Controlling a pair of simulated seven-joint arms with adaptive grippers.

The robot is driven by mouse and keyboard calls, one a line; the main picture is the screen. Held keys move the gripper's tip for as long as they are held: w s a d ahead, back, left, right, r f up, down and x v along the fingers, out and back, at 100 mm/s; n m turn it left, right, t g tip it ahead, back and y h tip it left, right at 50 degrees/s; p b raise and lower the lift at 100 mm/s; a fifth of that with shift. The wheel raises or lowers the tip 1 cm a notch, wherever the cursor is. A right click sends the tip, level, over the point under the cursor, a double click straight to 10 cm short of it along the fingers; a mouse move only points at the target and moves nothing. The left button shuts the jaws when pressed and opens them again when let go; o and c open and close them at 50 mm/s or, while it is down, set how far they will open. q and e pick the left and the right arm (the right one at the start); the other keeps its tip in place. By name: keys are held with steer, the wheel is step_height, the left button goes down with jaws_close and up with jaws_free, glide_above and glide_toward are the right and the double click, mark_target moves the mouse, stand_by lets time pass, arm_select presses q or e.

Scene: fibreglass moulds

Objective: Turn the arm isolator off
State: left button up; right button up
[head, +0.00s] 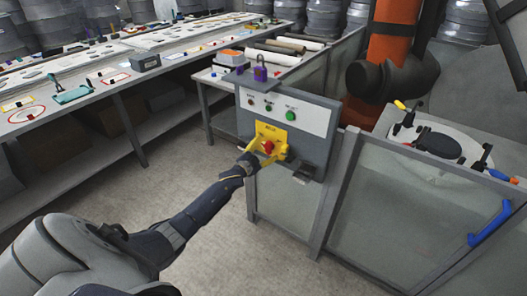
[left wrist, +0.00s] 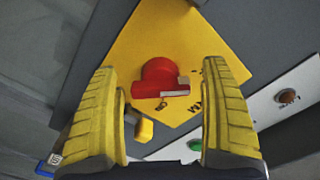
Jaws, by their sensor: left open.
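The arm isolator is a red rotary knob (head: 268,147) on a yellow plate (head: 270,131), low on a grey control box (head: 312,146) fixed to the fence. In the left wrist view the red knob (left wrist: 160,78) shows large, with a flat handle bar, on the tilted yellow plate (left wrist: 205,45). My left gripper (head: 270,156) has yellow fingers and is at the knob in the head view. In the left wrist view my left gripper (left wrist: 163,110) is open, its fingers on either side and the knob just beyond the gap between them. My right gripper is not in view.
The box has a green button (head: 290,115) and other small controls above the plate, and a purple padlock (head: 260,73) on top. An orange robot arm (head: 391,30) stands behind. Long benches (head: 110,85) stand left.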

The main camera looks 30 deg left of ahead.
arm_select(q)
steer(key=s, duration=1.2)
steer(key=shift+a, duration=0.25)
